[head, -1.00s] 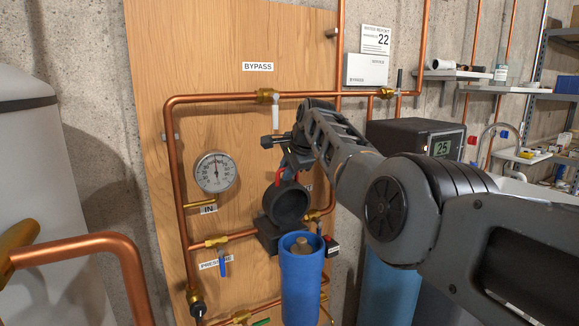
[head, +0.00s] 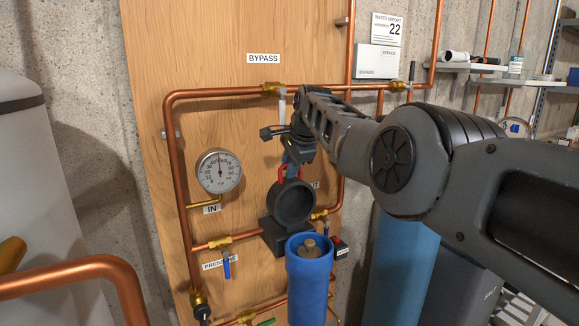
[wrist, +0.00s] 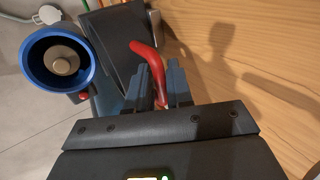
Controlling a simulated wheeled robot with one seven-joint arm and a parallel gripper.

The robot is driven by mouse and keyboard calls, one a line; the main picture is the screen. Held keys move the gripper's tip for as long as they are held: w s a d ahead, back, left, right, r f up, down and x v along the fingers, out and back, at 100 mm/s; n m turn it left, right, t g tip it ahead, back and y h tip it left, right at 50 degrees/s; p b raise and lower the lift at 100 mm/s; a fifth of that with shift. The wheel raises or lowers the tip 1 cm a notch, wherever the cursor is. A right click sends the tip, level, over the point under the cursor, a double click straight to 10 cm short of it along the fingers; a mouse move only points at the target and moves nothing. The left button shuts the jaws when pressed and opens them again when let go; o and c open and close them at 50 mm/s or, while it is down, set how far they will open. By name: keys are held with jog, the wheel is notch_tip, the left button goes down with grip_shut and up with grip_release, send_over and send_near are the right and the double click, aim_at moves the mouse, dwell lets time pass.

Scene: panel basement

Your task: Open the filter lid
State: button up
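The filter is a blue open-topped canister (head: 310,285) with a tan cartridge (head: 310,248) showing inside. Its black round lid (head: 293,207) is swung up and stands tilted steeply behind the opening. A red loop handle (head: 283,173) is at the lid's top. My gripper (head: 292,158) is at this handle, coming from above. In the wrist view the handle (wrist: 150,57) passes between the two close-set fingers (wrist: 164,78), which appear shut on it. The blue rim (wrist: 30,58) shows to the left, uncovered. The contact on the handle's far side is hidden.
Copper pipes (head: 185,160) run over the wooden panel (head: 240,130) around the filter. A gauge (head: 219,171) and a blue-handled valve (head: 226,266) are to the left. A blue tank (head: 398,265) stands to the right, below my arm.

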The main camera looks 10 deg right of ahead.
jog(key=shift+o, duration=0.6)
jog(key=shift+s+r, duration=0.25)
jog(key=shift+r, duration=0.35)
jog(key=b+v, duration=0.1)
jog(key=v, duration=0.5)
jog(key=shift+s+r, duration=0.15)
jog(key=shift+s, duration=0.1)
jog(key=shift+d, duration=0.1)
